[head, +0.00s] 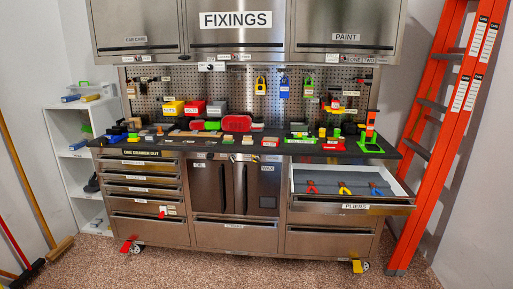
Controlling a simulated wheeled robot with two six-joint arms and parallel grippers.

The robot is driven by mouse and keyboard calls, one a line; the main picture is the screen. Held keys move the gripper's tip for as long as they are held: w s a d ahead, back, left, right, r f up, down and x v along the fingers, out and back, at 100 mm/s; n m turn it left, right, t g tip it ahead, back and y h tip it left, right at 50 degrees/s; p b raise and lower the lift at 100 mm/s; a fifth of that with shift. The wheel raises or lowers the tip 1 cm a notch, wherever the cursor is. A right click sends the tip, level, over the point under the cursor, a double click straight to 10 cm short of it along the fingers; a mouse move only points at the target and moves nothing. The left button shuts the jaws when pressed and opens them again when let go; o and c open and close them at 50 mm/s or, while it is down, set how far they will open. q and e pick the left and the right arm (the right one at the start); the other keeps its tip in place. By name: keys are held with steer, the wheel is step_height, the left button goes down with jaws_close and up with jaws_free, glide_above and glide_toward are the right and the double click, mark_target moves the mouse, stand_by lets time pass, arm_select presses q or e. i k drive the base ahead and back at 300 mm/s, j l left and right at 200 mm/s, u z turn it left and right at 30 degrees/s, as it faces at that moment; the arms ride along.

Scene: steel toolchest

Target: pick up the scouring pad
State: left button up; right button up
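I cannot pick out the scouring pad for certain at this distance. A small flat green item (228,139) lies near the front of the dark worktop (325,152), and a small pale block (248,141) lies to its right; either is too small to identify. Neither of my grippers shows in the head view, so nothing is seen held.
The steel toolchest (235,236) stands ahead, its worktop crowded with bins and tools. The right-hand pliers drawer (350,208) is pulled open with pliers inside. An orange ladder (437,140) leans at right; a white shelf (82,175) stands left. The carpet in front is clear.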

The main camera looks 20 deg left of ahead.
mark_target(228, 139)
steer(key=i+j, duration=0.25)
steer(key=j, duration=0.15)
steer(key=i+j+z, duration=0.1)
steer(key=i+j, duration=0.15)
steer(key=j, duration=0.15)
steer(key=i+j, duration=0.25)
steer(key=j, duration=0.15)
steer(key=i+j+z, duration=0.1)
steer(key=i+j, duration=0.15)
steer(key=j, duration=0.15)
